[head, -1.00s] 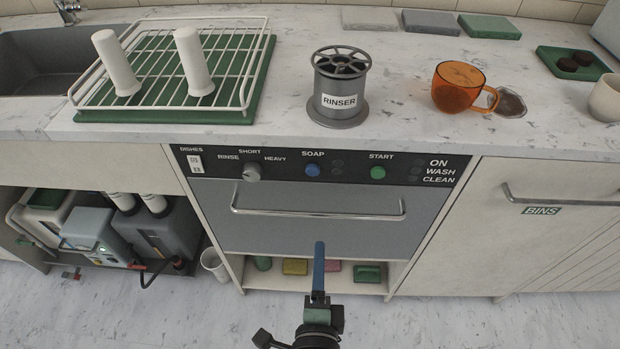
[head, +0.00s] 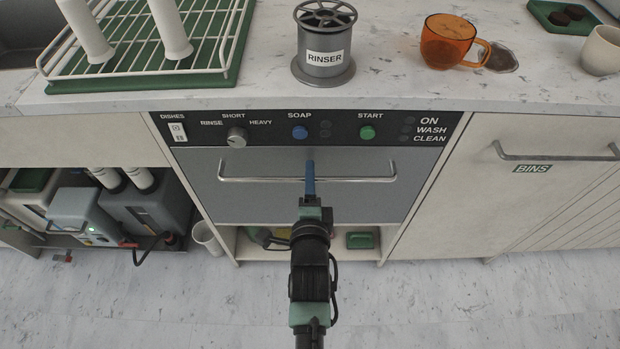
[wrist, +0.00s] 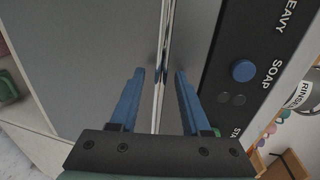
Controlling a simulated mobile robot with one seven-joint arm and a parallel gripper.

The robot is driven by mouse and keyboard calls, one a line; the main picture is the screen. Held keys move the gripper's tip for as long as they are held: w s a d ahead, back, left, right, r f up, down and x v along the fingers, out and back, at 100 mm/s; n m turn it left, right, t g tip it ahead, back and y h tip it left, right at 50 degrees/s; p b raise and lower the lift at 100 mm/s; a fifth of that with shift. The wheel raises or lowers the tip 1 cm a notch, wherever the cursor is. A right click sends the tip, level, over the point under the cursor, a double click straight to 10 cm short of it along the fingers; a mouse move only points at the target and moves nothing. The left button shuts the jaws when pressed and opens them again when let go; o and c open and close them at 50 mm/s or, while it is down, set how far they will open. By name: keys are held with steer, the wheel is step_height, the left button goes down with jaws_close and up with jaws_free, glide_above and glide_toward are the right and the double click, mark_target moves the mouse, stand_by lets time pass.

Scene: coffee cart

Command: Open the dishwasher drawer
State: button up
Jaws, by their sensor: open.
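The dishwasher drawer (head: 240,195) has a grey front and is shut under its black control panel. Its metal bar handle (head: 250,180) runs across the front, near the top. My gripper (head: 309,165) is at the middle of the handle. In the wrist view my gripper (wrist: 160,74) has its two blue fingers apart, with the handle (wrist: 164,45) running between them. Whether either finger touches the bar I cannot tell. My gripper hides a short middle piece of the handle in the head view.
The control panel (head: 278,116) is just above the handle. An open shelf with a green item (head: 360,240) lies below the drawer. The bins door (head: 470,215) is at right, and grey machines (head: 150,205) stand at left. The floor in front is clear.

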steer(key=shift+w, duration=0.25)
jaws_close()
stand_by(1.4)
